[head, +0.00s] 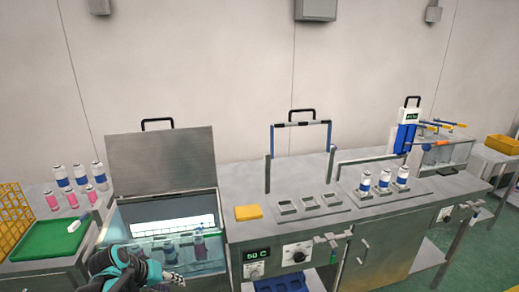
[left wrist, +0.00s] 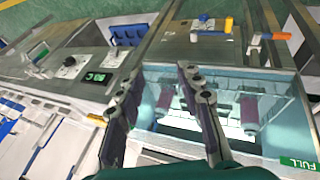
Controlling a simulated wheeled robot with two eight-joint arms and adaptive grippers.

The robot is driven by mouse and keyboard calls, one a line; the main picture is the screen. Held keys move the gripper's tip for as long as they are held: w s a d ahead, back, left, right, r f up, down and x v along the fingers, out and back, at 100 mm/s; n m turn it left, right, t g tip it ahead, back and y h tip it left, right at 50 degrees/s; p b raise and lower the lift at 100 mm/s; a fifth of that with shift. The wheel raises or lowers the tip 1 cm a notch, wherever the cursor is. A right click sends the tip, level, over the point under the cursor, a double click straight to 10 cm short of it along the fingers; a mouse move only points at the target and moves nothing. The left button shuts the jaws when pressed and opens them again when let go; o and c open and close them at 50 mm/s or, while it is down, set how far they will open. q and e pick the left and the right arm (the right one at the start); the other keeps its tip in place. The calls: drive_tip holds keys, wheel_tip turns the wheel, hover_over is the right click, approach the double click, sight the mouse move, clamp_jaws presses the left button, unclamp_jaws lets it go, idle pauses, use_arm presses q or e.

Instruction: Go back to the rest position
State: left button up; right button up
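My left gripper (head: 172,278) is low at the front of the open water bath (head: 117,212), at the bottom of the head view. In the left wrist view its two fingers (left wrist: 160,78) are spread apart with nothing between them, over the bath's edge. Cans (head: 199,246) stand in the bath water, and they also show in the left wrist view (left wrist: 250,108). The bath's grey lid (head: 160,158) is raised. My right gripper is not in view.
Three cans (head: 383,180) stand in a holder at the right. A yellow block (head: 248,212) and empty sockets (head: 309,203) are between.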

use_arm(q)
drive_tip(key=s+d+r+m+t+y, duration=0.1)
drive_tip(key=s+d, duration=0.3)
drive_tip(key=s, duration=0.4)
drive_tip(key=s+d+r+m+t+y, duration=0.1)
drive_tip(key=s+d+r+m+y, duration=0.1)
drive_tip(key=s, duration=0.5)
drive_tip(key=shift+s+d+r, duration=0.4)
drive_tip(key=shift+d+r, duration=0.05)
drive_tip(key=shift+d, duration=0.75)
drive_tip(key=shift+a, duration=0.1)
idle(2.6)
